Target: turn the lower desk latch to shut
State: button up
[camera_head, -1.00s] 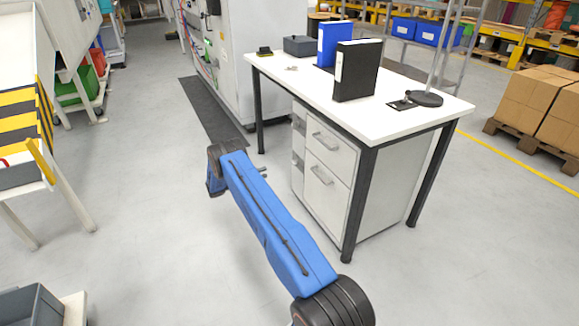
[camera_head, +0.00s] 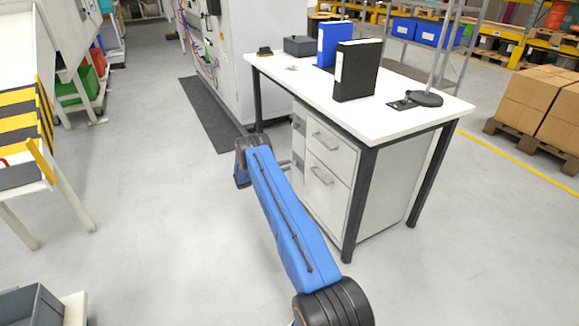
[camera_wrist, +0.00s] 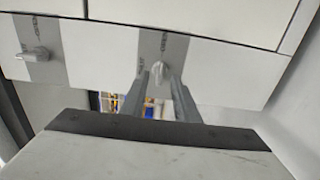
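In the wrist view the desk front shows turned on its side, with two grey latch plates. The lower desk latch (camera_wrist: 157,72) is a small pale handle on the middle plate, lengthwise up and down in the picture. Lettering that seems to read SHUT and OPEN stands on its plate. The upper latch (camera_wrist: 33,54) is at the left, its handle lying sideways. My gripper (camera_wrist: 160,78) is open, its two fingers on either side of the lower latch. I cannot tell whether they touch it. In the head view my arm hides most of the gripper.
The white desk (camera_head: 330,95) has drawers (camera_head: 327,180) right of the latches and black legs (camera_head: 358,205). Binders (camera_head: 357,70) and a lamp base (camera_head: 424,98) stand on top. A striped station (camera_head: 22,118) is at the left. The floor between is clear.

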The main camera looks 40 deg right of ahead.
aim_at(295, 163)
jog(key=shift+x, duration=1.4)
grip_shut()
jog(key=shift+n, duration=0.3)
jog(key=n, duration=1.7)
jog(key=shift+f, duration=0.1)
jog(key=shift+a+n, duration=0.1)
jog(key=shift+n, duration=0.3)
